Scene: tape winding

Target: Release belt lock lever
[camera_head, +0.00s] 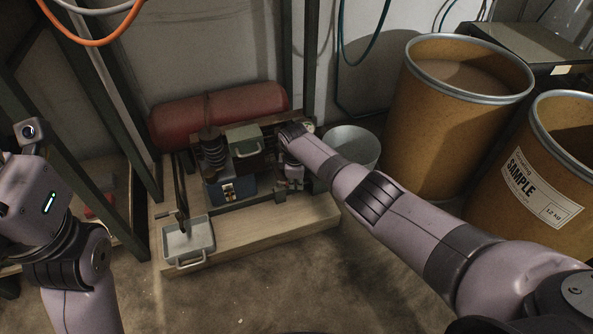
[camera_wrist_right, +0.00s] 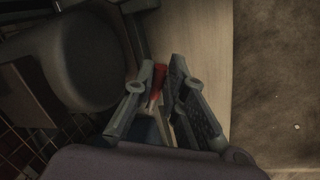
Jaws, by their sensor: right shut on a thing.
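The tape winding machine (camera_head: 236,190) sits on a wooden base (camera_head: 270,236) low on the floor by the wall. My right gripper (camera_head: 294,182) is at the machine's right side. In the right wrist view my right gripper (camera_wrist_right: 160,98) is shut on a small red-ended lever (camera_wrist_right: 157,82), held between its two fingers. The lever's lower part is hidden by the fingers, and in the head view my right arm hides much of that side. My left arm's wrist (camera_head: 40,195) is at the left edge; its fingers do not show.
A grey tray (camera_head: 190,240) stands on the base's front left. A red cylinder (camera_head: 225,112) lies behind the machine. A grey bucket (camera_head: 352,148) and brown drums (camera_head: 440,130) stand to the right. A dark metal frame (camera_head: 120,110) rises at left. The front floor is clear.

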